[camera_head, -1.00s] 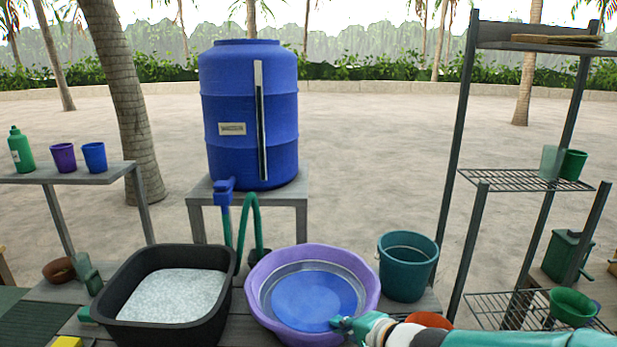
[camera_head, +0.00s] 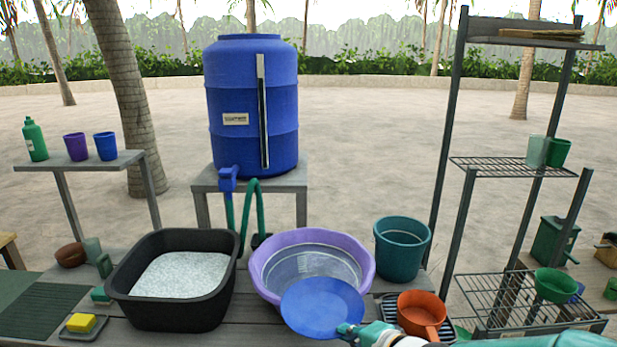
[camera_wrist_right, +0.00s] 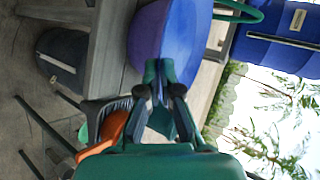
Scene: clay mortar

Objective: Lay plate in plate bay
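The blue plate (camera_head: 322,306) is held by its lower right rim in my right gripper (camera_head: 346,330), over the front edge of the purple basin (camera_head: 368,262). It is tilted, its face toward the head camera. In the right wrist view the fingers (camera_wrist_right: 166,72) are closed on the plate (camera_wrist_right: 192,38). A dark slotted rack (camera_head: 387,309) lies right of the plate, partly hidden by an orange pan (camera_head: 421,312) and my right arm. I cannot tell which part is the plate bay. My left gripper is not in view.
A black tub (camera_head: 128,299) with foamy contents stands left of the basin. A teal bucket (camera_head: 402,256) stands behind the rack. A dark shelf unit (camera_head: 461,215) rises at right. A yellow sponge (camera_head: 81,323) lies at front left. A blue barrel (camera_head: 228,75) stands behind.

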